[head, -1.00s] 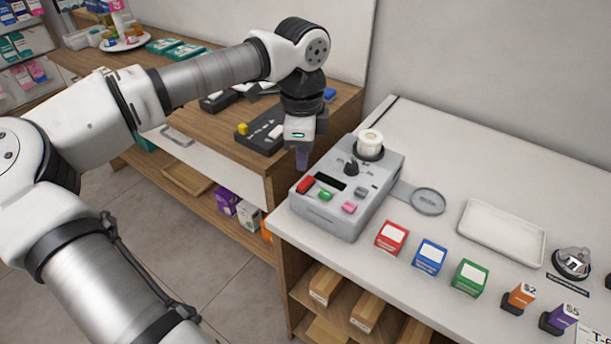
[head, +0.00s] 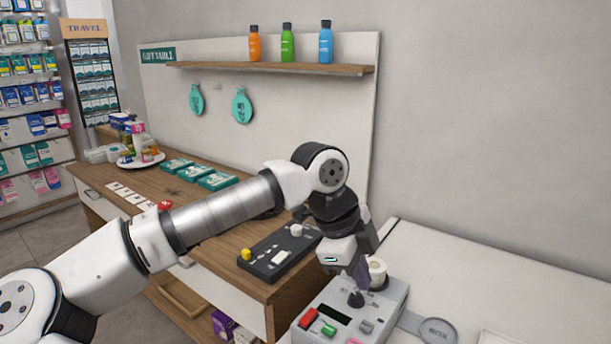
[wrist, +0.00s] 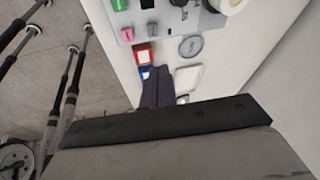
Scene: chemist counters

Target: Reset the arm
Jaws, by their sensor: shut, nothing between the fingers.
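My gripper (head: 361,277) is shut and empty. It hangs tilted over the back part of a grey control box (head: 322,303), close to the box's black knob (head: 355,300) and in front of the white roll (head: 378,268). I cannot tell whether the fingertips touch the knob. In the wrist view, the dark closed fingers (wrist: 157,88) point toward the counter, and part of the box (wrist: 155,22) shows at the top.
A wooden counter (head: 215,247) with a black panel (head: 280,254) and several teal boxes (head: 218,180) lies behind my arm. A shelf (head: 270,67) with bottles is on the wall. The white counter (head: 450,270) right of the box has free room.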

